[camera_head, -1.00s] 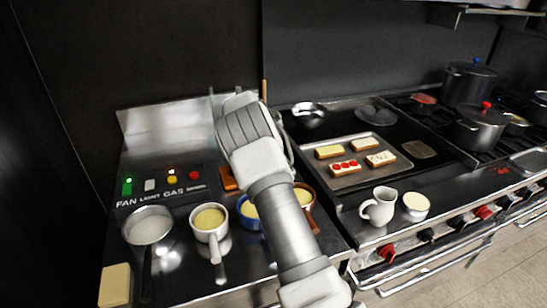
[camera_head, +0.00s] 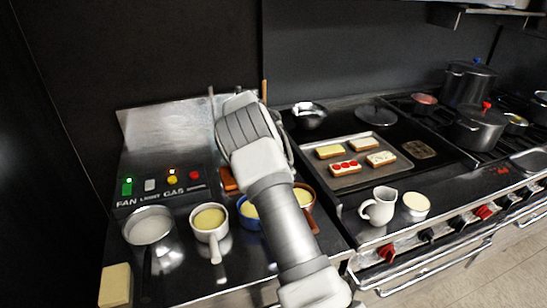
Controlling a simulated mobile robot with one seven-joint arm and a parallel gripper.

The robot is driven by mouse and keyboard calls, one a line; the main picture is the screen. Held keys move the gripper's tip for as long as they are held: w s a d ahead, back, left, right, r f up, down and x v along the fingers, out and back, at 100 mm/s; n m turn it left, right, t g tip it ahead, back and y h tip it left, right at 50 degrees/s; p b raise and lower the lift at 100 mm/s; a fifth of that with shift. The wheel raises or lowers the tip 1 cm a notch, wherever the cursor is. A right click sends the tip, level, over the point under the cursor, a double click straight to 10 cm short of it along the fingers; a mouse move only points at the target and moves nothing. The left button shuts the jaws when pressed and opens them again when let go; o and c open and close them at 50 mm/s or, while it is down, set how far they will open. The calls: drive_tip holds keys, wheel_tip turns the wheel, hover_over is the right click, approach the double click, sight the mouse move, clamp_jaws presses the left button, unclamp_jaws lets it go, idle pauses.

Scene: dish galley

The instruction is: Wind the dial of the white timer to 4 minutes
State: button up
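I cannot make out the white timer or its dial in the head view. My arm reaches up and away over the left counter, and its wide grey wrist covers the part of the counter behind it. My gripper's fingers are hidden behind that wrist, so I cannot see whether they are open or touching anything. A small white switch (camera_head: 150,185) sits on the panel with the FAN, LIGHT and GAS labels, left of my arm; it does not look like a timer.
Several pots, among them a white-handled one (camera_head: 209,220), stand on the counter left of and under my arm. A tray (camera_head: 345,183) of topped bread slices, a white jug (camera_head: 379,206) and a cream bowl (camera_head: 416,205) lie to the right. A dark wall stands behind.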

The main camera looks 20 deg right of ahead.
drive_tip(key=shift+s+f, duration=0.1)
idle(0.3)
drive_tip(key=o, duration=1.4)
drive_tip(key=shift+c, duration=0.2)
drive_tip(key=v, duration=1.7)
drive_tip(key=shift+r, duration=0.3)
drive_tip(key=shift+d, duration=0.1)
